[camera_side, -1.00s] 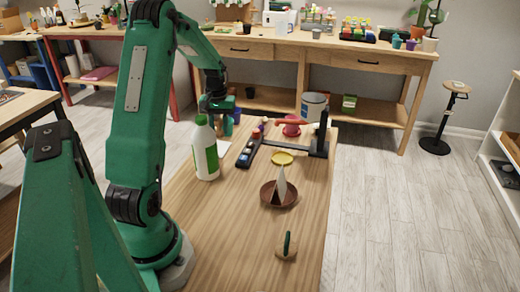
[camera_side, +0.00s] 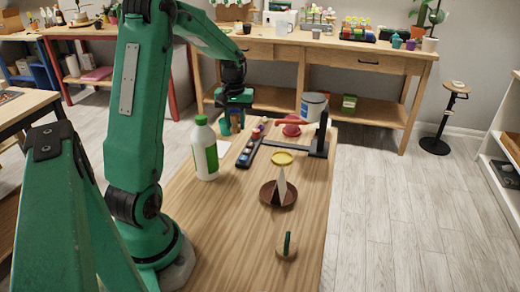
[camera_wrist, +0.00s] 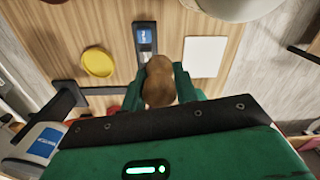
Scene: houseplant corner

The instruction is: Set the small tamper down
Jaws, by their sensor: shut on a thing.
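My gripper (camera_side: 232,124) is at the far left part of the wooden table, past the white bottle. In the wrist view its green fingers (camera_wrist: 160,88) are shut on the small tamper (camera_wrist: 159,80), which shows as a rounded brown wooden body. The tamper sits in front of the near end of a dark strip-like tray (camera_wrist: 145,40) and hides part of it. Its lower end is hidden, and I cannot tell whether it touches the table. In the side view I cannot make out the tamper between the fingers.
A white bottle with a green label (camera_side: 204,150) stands close by. The long dark tray (camera_side: 249,150), yellow dish (camera_side: 282,158), dark stand (camera_side: 320,146) and red item (camera_side: 291,126) are to the right. A white card (camera_wrist: 205,57) lies beside the tray. A brown saucer (camera_side: 268,201) is nearer.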

